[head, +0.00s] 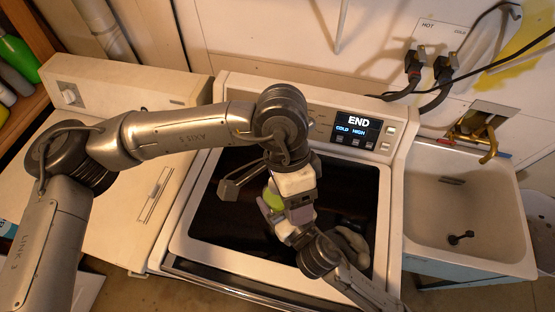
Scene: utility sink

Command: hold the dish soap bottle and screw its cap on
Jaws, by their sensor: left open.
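My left gripper (287,198) reaches down from the wrist above and is open, close to the green piece. My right gripper (278,216) comes up from the lower right and meets the same spot; its fingers are hidden, so I cannot tell what it holds. I cannot make out the cap.
A washer (182,226) with a lit display (358,130) stands below my arms. A light cloth-like item (352,246) lies at its opening's right. A sink (425,205) is at right, a second white appliance (125,190) at left. Bottles (20,62) stand on a shelf at far left.

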